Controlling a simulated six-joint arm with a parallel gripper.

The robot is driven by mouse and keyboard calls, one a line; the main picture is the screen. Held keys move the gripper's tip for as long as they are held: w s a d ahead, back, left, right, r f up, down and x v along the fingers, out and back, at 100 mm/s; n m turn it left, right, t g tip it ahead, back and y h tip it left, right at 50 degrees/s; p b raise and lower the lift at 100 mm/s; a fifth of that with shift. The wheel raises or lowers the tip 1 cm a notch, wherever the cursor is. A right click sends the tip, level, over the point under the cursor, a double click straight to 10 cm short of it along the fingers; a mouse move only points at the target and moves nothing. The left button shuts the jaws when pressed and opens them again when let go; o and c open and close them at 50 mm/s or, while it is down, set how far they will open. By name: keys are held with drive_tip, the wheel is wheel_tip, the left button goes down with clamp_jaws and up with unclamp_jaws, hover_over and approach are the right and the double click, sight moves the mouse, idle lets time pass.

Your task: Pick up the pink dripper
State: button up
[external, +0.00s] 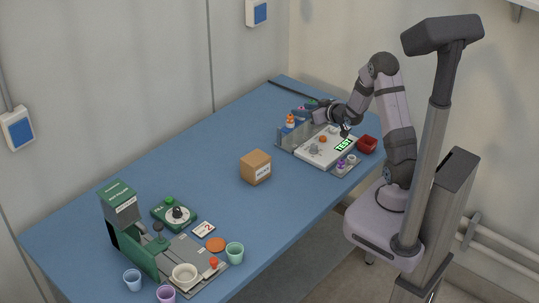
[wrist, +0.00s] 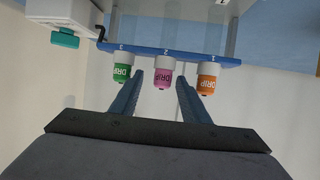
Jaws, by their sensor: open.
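The pink dripper (wrist: 163,73) has a white cap and hangs in the middle of a row, at the edge of a blue numbered rack (wrist: 180,54). A green dripper (wrist: 121,73) is on its left and an orange dripper (wrist: 206,77) on its right. My gripper (wrist: 160,79) is open and empty. Its two fingers point toward the row, with the pink dripper between their tips in the wrist view; I cannot tell whether they touch it.
A white device with a green TEST display (external: 343,145) and a red bin (external: 367,145) stand beside the rack. A cardboard box (external: 256,167) sits mid-table. A green machine (external: 126,225), a dial box (external: 176,213) and several cups occupy the near end. The table's middle back is clear.

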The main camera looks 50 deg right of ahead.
drive_tip(key=shift+w, duration=0.15)
drive_tip(key=shift+p+x, duration=1)
drive_tip(key=shift+x, duration=1.45)
drive_tip(key=shift+a+r, duration=0.1)
drive_tip(key=shift+a, duration=0.05)
clamp_jaws()
